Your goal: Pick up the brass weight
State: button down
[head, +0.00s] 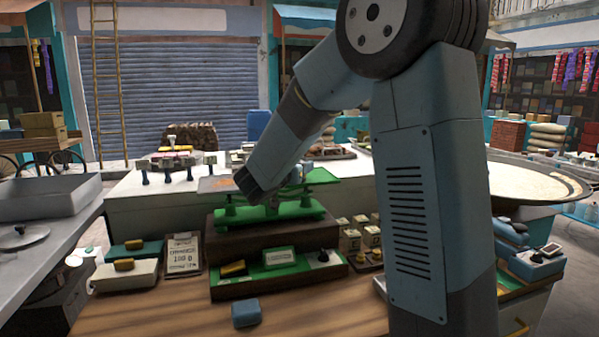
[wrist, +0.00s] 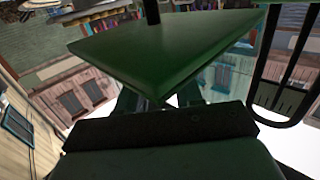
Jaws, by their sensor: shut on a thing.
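My gripper (wrist: 160,100) is partly in the wrist view. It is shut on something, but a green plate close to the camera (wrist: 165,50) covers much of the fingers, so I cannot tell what. In the head view my forearm reaches down over the scale's left side and the fingertips are hidden. Small brass-coloured weights (head: 376,254) stand right of the scale. Brass-coloured bars lie on a cream pad (head: 122,265) and a teal pad (head: 133,244). I cannot tell which is the task's weight.
A green tray (head: 275,275) holds a brass-coloured bar, a card and a dark knob. A blue block (head: 246,312) lies in front on the wooden table. Clear table lies left of the block.

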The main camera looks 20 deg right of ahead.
jog(key=s+d+r, duration=0.2)
jog(key=s+r, duration=1)
jog(key=s, duration=0.2)
